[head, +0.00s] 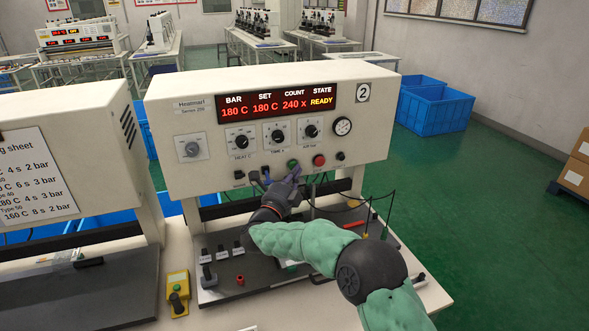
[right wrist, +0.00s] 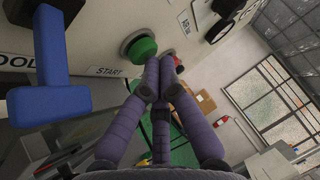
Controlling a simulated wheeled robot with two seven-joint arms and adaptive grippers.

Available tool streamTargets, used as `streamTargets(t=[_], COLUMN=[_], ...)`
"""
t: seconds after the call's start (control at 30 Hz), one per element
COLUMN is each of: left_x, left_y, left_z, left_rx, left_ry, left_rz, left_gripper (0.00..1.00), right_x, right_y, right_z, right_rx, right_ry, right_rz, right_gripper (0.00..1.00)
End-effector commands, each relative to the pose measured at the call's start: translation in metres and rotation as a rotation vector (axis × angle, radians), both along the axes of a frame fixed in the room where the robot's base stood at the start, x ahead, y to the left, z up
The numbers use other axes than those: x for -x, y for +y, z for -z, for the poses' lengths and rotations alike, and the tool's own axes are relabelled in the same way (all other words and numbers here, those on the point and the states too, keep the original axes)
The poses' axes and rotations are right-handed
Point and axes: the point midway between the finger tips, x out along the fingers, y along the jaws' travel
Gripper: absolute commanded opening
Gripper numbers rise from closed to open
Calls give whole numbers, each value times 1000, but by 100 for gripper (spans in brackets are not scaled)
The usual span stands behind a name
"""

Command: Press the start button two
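The machine marked 2 (head: 362,92) stands in the middle of the head view, its display reading 180 C, 180 C, 240 x and READY. Its green start button (head: 293,163) is on the lower edge of the front panel. In the right wrist view the green button (right wrist: 140,48) sits above a START label (right wrist: 105,72). My right gripper (head: 291,178) is just below the button, pointing up at it. In the right wrist view its fingertips (right wrist: 161,62) are together and empty, beside the button's lower right edge; I cannot tell whether they touch it. My left gripper is not in view.
A red button (head: 319,160) is right of the green one. A blue handle (right wrist: 52,75) stands out left of the button in the right wrist view. A yellow control box (head: 178,293) is on the bench at lower left. Another machine (head: 75,165) stands at left.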

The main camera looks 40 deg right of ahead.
Motion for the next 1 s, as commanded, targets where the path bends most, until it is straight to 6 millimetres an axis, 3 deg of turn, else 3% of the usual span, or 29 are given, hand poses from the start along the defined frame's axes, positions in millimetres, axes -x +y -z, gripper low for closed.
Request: streamTargets(t=[0.47,1.0], left_x=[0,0], left_y=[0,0], left_z=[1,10], left_rx=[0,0], left_ry=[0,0], left_rz=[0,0], left_gripper=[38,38], right_x=[-1,15], right_y=[0,5], right_z=[-1,0], right_rx=[0,1], right_ry=[-1,-1], right_rz=[0,0], right_gripper=[0,0])
